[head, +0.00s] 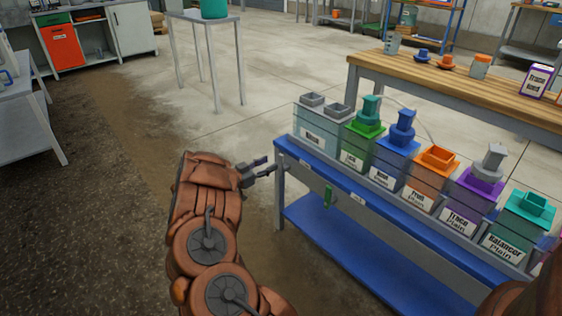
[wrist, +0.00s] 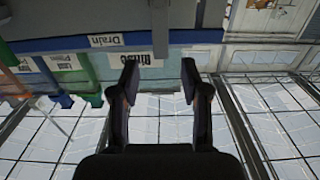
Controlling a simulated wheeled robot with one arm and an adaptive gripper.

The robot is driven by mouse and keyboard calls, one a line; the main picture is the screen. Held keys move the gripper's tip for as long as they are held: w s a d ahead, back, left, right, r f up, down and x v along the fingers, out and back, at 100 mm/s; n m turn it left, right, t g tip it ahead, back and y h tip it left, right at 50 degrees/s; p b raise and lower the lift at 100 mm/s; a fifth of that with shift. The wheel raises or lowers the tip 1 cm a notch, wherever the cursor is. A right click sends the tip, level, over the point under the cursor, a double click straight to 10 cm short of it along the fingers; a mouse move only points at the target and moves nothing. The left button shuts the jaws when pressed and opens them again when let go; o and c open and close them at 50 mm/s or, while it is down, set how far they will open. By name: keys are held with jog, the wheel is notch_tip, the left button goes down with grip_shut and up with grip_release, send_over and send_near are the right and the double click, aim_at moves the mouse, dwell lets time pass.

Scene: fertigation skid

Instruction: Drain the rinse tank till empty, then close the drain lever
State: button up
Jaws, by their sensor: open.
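The rinse tank (head: 312,128) is a clear, pale teal box with a white label at the left end of a blue bench. Its liquid level is hard to tell. In the wrist view the tank (wrist: 150,72) shows behind the fingers, near a "Drain" label (wrist: 104,41) on the blue edge. A small green handle (head: 328,195) hangs at the bench's front rail; whether it is the drain lever I cannot tell. My gripper (head: 264,167) is open and empty, just left of the bench's left end. Its two fingers (wrist: 159,82) stand apart with nothing between them.
Several coloured tanks stand in a row right of the rinse tank, starting with a green one (head: 361,148). The blue bench (head: 345,240) has a lower shelf. A wooden table (head: 460,83) stands behind. A small grey table (head: 205,17) is further back. The floor left of the bench is clear.

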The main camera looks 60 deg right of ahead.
aim_at(280, 158)
jog(key=b+x, duration=0.1)
jog(key=x, duration=0.5)
jog(key=shift+d+b, duration=0.35)
grip_shut()
dwell(0.4)
